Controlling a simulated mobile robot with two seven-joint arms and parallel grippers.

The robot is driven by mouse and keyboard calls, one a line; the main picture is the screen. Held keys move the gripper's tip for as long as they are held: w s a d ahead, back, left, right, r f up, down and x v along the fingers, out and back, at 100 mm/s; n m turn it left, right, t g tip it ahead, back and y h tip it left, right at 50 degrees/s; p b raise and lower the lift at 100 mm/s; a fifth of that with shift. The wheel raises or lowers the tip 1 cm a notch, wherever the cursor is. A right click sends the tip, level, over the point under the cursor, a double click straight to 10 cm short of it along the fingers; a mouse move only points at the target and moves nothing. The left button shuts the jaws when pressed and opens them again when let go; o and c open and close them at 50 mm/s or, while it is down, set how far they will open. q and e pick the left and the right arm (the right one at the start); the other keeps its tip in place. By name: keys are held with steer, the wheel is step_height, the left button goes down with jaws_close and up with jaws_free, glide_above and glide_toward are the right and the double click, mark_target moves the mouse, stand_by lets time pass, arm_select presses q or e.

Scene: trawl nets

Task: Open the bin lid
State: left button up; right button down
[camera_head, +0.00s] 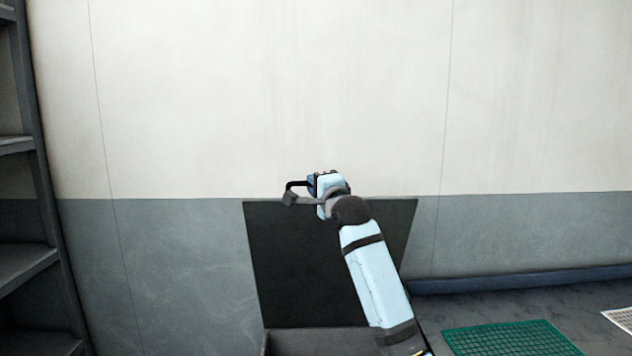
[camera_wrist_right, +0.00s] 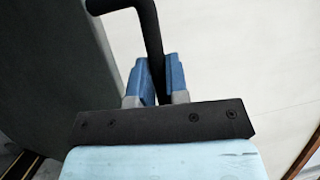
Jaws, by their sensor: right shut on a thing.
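The bin's dark lid (camera_head: 300,265) stands raised, nearly upright, in front of the wall in the head view. The top of the bin body (camera_head: 315,343) shows below it at the bottom edge. My right gripper (camera_head: 311,184) is at the lid's top edge, shut on the black lid handle (camera_head: 295,184). In the right wrist view, the blue fingers of my right gripper (camera_wrist_right: 157,80) close on the handle's bar (camera_wrist_right: 150,35), and the lid (camera_wrist_right: 45,75) shows as a dark panel on the left. My left gripper is not in view.
A dark shelf rack (camera_head: 25,260) stands at the left edge. A white and grey wall (camera_head: 270,90) is behind the bin. A green mesh mat (camera_head: 512,338) and a pale grid piece (camera_head: 622,318) lie on the floor to the right.

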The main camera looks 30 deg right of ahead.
steer(key=shift+s+a+f, duration=0.15)
steer(key=shift+s+a, duration=0.05)
steer(key=shift+s, duration=0.15)
steer(key=c, duration=1.1)
jaws_free()
steer(key=shift+c, duration=0.2)
steer(key=b+v, duration=0.1)
steer(key=v, duration=1.2)
steer(key=shift+s+f+b, duration=0.2)
steer(key=shift+s+b, duration=0.2)
